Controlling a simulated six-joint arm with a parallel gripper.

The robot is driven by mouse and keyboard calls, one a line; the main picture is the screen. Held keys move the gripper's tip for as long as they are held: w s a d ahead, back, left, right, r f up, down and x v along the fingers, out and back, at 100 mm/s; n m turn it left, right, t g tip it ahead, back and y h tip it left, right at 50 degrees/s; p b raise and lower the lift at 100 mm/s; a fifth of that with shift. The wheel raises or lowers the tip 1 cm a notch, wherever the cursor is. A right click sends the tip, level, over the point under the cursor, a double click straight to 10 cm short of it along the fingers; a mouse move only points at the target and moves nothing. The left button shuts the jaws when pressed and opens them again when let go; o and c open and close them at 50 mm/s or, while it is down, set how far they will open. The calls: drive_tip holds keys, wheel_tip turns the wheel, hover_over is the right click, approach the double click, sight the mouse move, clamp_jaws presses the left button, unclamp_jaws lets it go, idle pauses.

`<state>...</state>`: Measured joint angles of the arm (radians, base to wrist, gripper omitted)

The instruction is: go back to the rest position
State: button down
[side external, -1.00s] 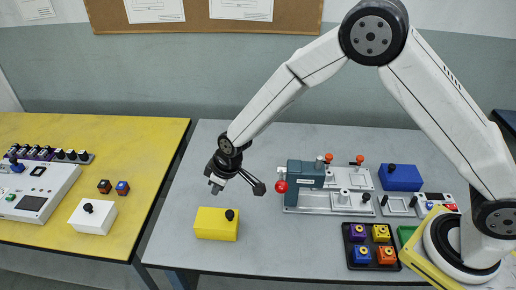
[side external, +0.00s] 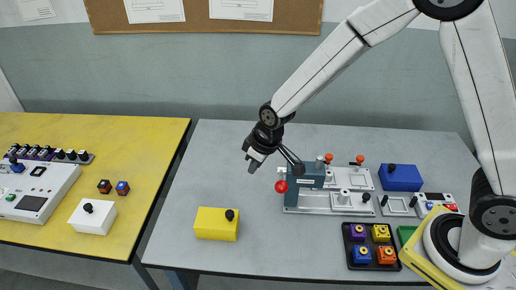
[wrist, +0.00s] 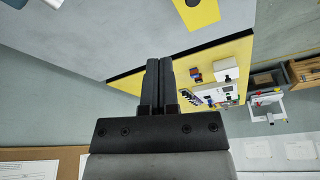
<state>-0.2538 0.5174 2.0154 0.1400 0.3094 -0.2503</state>
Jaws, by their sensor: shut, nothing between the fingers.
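My gripper (side external: 250,161) hangs in the air over the back of the grey table, up and left of the teal-and-grey screwdriver station (side external: 306,174). In the wrist view its two dark fingers (wrist: 159,66) are together with nothing between them. A yellow box with a black knob (side external: 216,224) stands on the grey table below and left of the gripper, apart from it. The yellow box also shows at the top of the wrist view (wrist: 203,14).
A fixture plate (side external: 345,203), a blue box (side external: 401,178) and a black tray with coloured blocks (side external: 346,262) occupy the right side. A yellow table (side external: 60,135) with a white box (side external: 92,216) stands left. The grey table's left middle (side external: 190,180) is clear.

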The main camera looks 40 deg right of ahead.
drive_tip(key=s+d+r+m, duration=0.2)
drive_tip(key=s+d, duration=0.4)
drive_tip(key=s, duration=0.2)
drive_tip(key=s+d+r+m+h, duration=0.1)
drive_tip(key=s+d+r+m, duration=0.1)
drive_tip(key=s+d, duration=0.4)
drive_tip(key=shift+s+r+g, duration=0.3)
drive_tip(key=shift+s+g, duration=0.1)
drive_tip(key=shift+s, duration=0.45)
